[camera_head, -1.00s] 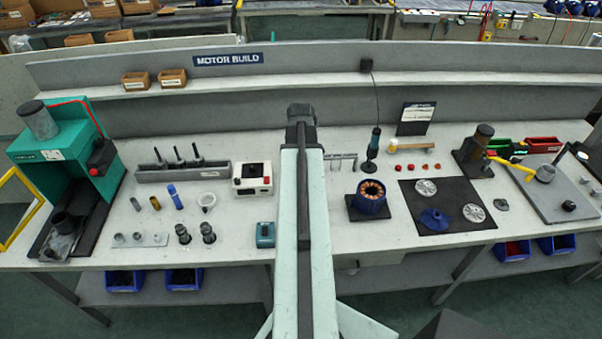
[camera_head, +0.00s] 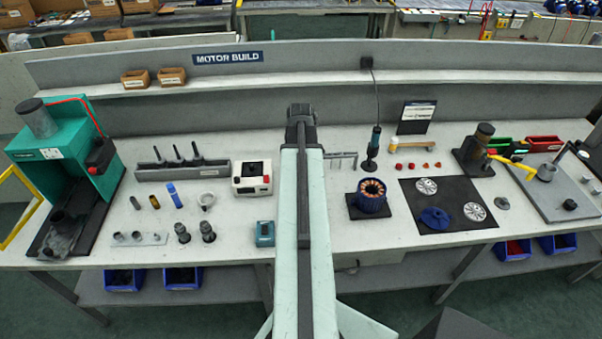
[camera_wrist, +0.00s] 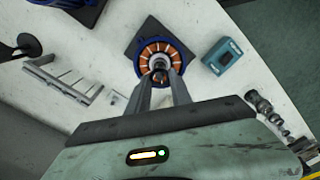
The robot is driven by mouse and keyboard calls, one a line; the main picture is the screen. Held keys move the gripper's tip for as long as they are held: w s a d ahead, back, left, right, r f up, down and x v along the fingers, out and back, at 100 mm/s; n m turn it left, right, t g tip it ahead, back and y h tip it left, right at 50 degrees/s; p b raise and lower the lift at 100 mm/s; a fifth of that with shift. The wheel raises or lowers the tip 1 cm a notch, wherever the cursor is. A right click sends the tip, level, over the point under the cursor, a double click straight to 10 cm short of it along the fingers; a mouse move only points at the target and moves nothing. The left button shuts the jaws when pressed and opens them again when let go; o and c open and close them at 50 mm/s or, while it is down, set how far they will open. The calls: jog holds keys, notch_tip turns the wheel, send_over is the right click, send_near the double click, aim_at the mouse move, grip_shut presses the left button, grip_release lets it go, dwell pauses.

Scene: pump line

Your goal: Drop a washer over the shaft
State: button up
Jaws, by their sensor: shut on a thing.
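My gripper (camera_wrist: 161,88) is shut on a small dark piece (camera_wrist: 160,75) at its fingertips. The piece is too small and shaded to tell whether it is a washer. Behind it in the wrist view is the round stator with copper windings (camera_wrist: 146,52), on a dark square base; I cannot tell the height between them. In the head view the stator (camera_head: 371,195) stands right of my arm, which hides the gripper. Dark upright shafts (camera_head: 178,153) stand in a grey rack (camera_head: 184,173) at the left. No loose washer can be made out for certain.
A peg rack (camera_wrist: 70,80) and a teal box (camera_wrist: 223,55) flank the stator in the wrist view. A white tester (camera_head: 252,178) stands left of my arm. A black mat (camera_head: 447,225) with metal discs lies at right. A green press (camera_head: 75,140) stands at far left.

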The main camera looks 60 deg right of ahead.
jog(key=shift+f, duration=0.1)
jog(key=shift+f+b, duration=1.05)
jog(key=shift+b, duration=0.1)
jog(key=o, duration=1.1)
jog(key=shift+c, duration=0.2)
jog(key=shift+o, duration=0.3)
jog(key=shift+o, duration=0.9)
jog(key=shift+r, duration=0.1)
notch_tip(320, 180, up, 5)
jog(key=p, duration=0.5)
jog(key=shift+r, duration=0.1)
jog(key=shift+s, duration=0.1)
